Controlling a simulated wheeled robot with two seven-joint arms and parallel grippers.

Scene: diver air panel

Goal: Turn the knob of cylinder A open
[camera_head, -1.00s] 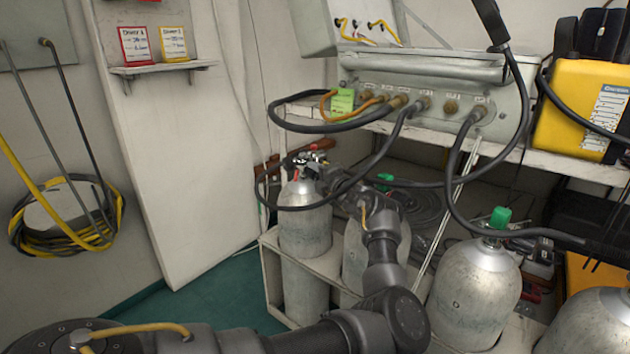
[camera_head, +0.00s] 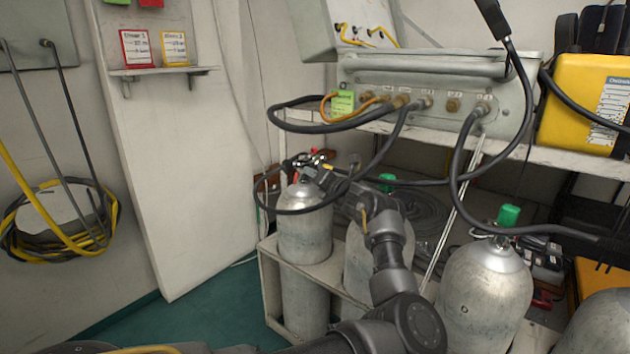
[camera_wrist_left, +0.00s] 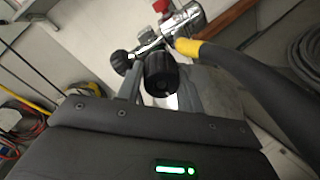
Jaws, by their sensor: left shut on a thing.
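The leftmost grey cylinder (camera_head: 304,222) stands in the rack with a chrome valve (camera_head: 306,158) on top; I take it as cylinder A, though I can read no letter on it. My left gripper (camera_head: 322,175) is at this valve, coming from the right. In the left wrist view a ribbed black knob (camera_wrist_left: 161,74) sits between my fingers, and they are shut on it. A smaller black knob (camera_wrist_left: 121,62) and a red cap (camera_wrist_left: 161,6) are beyond it on the chrome valve. How far the knob is turned cannot be told.
A black hose with a yellow collar (camera_wrist_left: 188,47) runs close by the valve. More cylinders stand to the right, one with a green cap (camera_head: 508,215). The shelf with the hose panel (camera_head: 440,100) is above and behind. A white board (camera_head: 185,150) leans at left.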

